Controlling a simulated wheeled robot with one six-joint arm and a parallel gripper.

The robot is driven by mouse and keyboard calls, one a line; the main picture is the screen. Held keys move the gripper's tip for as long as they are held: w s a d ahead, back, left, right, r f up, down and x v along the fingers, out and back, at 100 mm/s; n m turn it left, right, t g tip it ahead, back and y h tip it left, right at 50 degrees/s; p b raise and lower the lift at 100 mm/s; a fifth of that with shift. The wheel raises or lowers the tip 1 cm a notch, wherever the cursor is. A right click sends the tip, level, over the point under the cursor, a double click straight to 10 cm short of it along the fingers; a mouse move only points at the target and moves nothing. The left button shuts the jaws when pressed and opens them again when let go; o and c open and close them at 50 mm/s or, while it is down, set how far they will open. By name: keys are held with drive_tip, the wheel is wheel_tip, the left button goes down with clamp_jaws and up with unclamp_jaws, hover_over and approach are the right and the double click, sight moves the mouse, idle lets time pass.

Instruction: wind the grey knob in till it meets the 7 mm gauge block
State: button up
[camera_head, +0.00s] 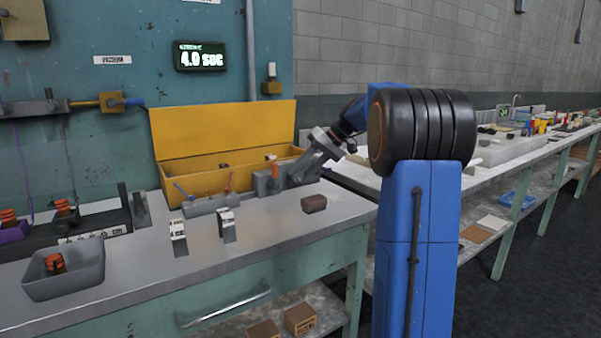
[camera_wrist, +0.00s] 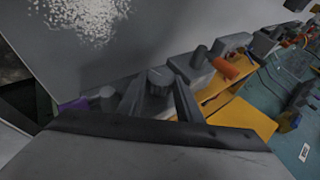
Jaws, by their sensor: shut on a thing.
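My gripper (camera_head: 305,168) is at the right end of a grey block fixture (camera_head: 266,184) on the bench, in front of the yellow box. In the wrist view my gripper (camera_wrist: 156,102) has its two fingers on either side of a grey round knob (camera_wrist: 159,77) and is shut on it. In the head view the knob is hidden behind the gripper. Two small grey pieces with white labels, a left one (camera_head: 178,236) and a right one (camera_head: 226,222), stand at the front of the bench. Their print is too small to read, so I cannot tell which is the 7 mm gauge block.
An open yellow box (camera_head: 190,180) stands behind the fixture. A grey block with blue and red levers (camera_head: 212,205) is to its left. A brown block (camera_head: 314,203) lies on the right of the bench. A grey tray (camera_head: 65,284) is at front left.

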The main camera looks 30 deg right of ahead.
drive_tip(key=shift+d+y, duration=0.1)
drive_tip(key=shift+y, duration=0.4)
drive_tip(key=shift+f, duration=0.1)
drive_tip(key=o, duration=1)
drive_tip(key=shift+o, duration=0.2)
